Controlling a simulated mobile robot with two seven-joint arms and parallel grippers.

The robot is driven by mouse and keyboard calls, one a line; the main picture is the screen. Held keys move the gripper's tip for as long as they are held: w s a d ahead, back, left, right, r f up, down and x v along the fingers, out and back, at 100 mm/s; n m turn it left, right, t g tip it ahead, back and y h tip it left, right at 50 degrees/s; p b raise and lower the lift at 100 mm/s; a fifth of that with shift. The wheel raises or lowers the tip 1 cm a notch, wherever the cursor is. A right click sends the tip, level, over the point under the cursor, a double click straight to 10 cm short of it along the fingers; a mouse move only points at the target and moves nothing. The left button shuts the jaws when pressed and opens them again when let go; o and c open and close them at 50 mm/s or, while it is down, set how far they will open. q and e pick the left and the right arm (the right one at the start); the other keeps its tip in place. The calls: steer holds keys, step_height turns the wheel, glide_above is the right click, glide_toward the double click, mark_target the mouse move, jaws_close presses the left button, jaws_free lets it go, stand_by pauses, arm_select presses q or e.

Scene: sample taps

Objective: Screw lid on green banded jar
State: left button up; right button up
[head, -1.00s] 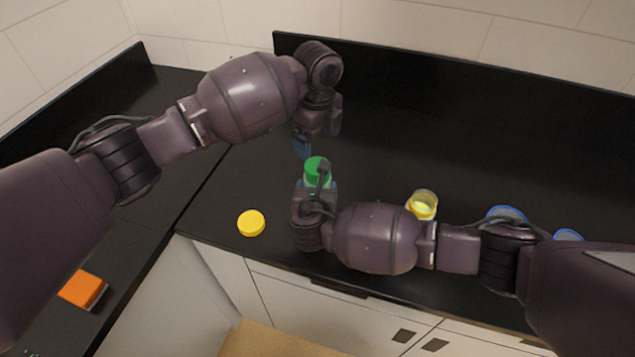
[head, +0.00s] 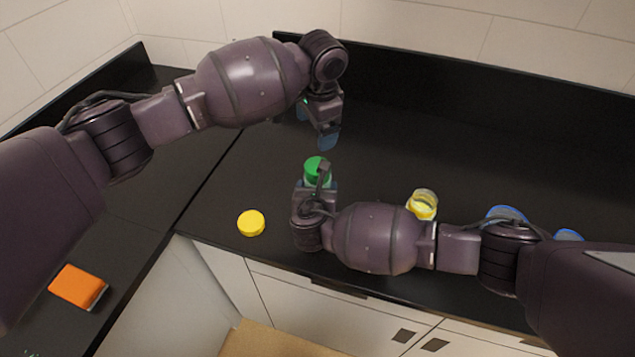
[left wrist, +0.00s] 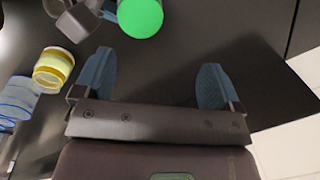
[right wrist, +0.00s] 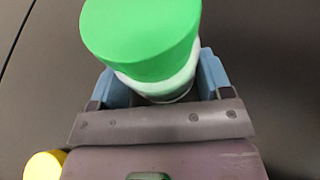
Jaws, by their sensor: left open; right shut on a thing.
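The green lid (head: 316,166) sits on top of the jar, whose pale wall (right wrist: 160,90) shows below it in the right wrist view. The lid also shows in the left wrist view (left wrist: 140,16). I cannot tell whether it is threaded on. My right gripper (head: 317,185) is shut around the jar below the lid, with one finger on each side. My left gripper (head: 316,128) is open and empty, above and behind the lid, apart from it. In the left wrist view the lid lies beyond the open fingers. The jar's green band is hidden.
A yellow lid (head: 251,223) lies left of my right gripper. An open yellow-banded jar (head: 423,203) stands to the right. Blue-rimmed jars (head: 507,214) are partly behind my right arm. An orange block (head: 78,287) lies on the left counter. The back counter is clear.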

mark_target(317, 164)
arm_select(q)
steer(key=n, duration=0.5)
steer(key=f+n, duration=0.1)
steer(key=n, duration=0.2)
steer(key=shift+s+n+g, duration=0.3)
steer(key=n, duration=0.4)
steer(key=shift+s+d+f+h, duration=0.1)
steer(key=shift+s+f+h, duration=0.1)
steer(key=shift+f+h, duration=0.1)
steer(key=n, duration=0.5)
steer(key=shift+s+f+g, duration=0.2)
steer(key=shift+g, duration=0.1)
steer(key=shift+f, duration=4)
steer(key=c, duration=1)
